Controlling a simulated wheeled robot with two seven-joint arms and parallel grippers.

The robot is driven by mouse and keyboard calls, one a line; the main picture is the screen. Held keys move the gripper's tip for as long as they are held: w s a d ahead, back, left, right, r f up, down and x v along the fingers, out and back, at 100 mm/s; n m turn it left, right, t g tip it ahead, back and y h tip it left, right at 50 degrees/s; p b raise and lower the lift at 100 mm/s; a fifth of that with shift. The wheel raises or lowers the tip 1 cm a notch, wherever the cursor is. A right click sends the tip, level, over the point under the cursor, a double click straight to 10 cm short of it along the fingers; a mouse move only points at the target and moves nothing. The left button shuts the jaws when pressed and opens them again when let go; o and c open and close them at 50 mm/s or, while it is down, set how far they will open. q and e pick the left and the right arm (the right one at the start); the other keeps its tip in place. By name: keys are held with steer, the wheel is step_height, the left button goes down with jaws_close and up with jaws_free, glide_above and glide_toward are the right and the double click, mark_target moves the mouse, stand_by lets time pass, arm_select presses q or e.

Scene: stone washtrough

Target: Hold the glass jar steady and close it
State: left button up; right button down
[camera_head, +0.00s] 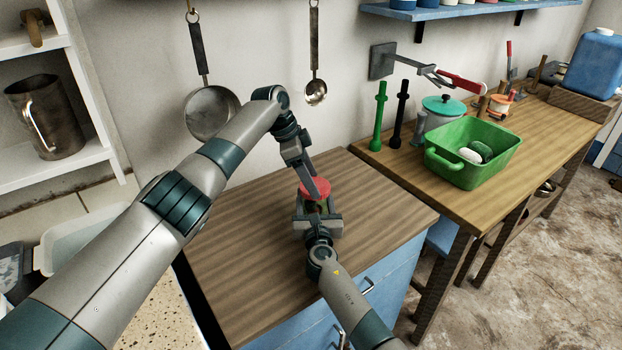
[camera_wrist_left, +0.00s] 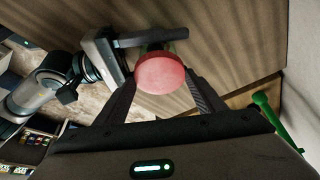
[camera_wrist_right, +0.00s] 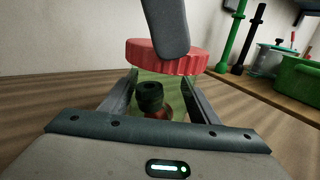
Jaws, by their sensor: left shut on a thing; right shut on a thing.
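The glass jar (camera_wrist_right: 144,77) stands upright on the wooden counter top, with dark green and orange-brown contents showing through it. My right gripper (camera_head: 318,216) is shut around the jar's body from the front. The red ridged lid (camera_wrist_right: 185,60) sits at the jar's mouth and looks level. I cannot tell whether its thread is engaged. My left gripper (camera_head: 314,187) comes down from above and is shut on the lid, which shows between its fingers in the left wrist view (camera_wrist_left: 161,73). In the head view the grippers hide most of the jar.
The counter top (camera_head: 240,235) around the jar is clear. To the right, a wooden bench holds a green tub (camera_head: 470,150), a pot with a teal lid (camera_head: 443,105) and two upright pegs (camera_head: 379,115). A pan (camera_head: 210,112) and a ladle (camera_head: 316,92) hang on the wall behind.

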arm_select(q)
steer(key=shift+a, duration=0.2)
steer(key=o, duration=1)
steer(key=shift+d+r, duration=0.1)
steer(key=shift+r, duration=0.05)
steer(key=shift+r, duration=2.15)
steer(key=shift+o, duration=0.3)
steer(key=o, duration=0.4)
steer(key=shift+r, duration=0.1)
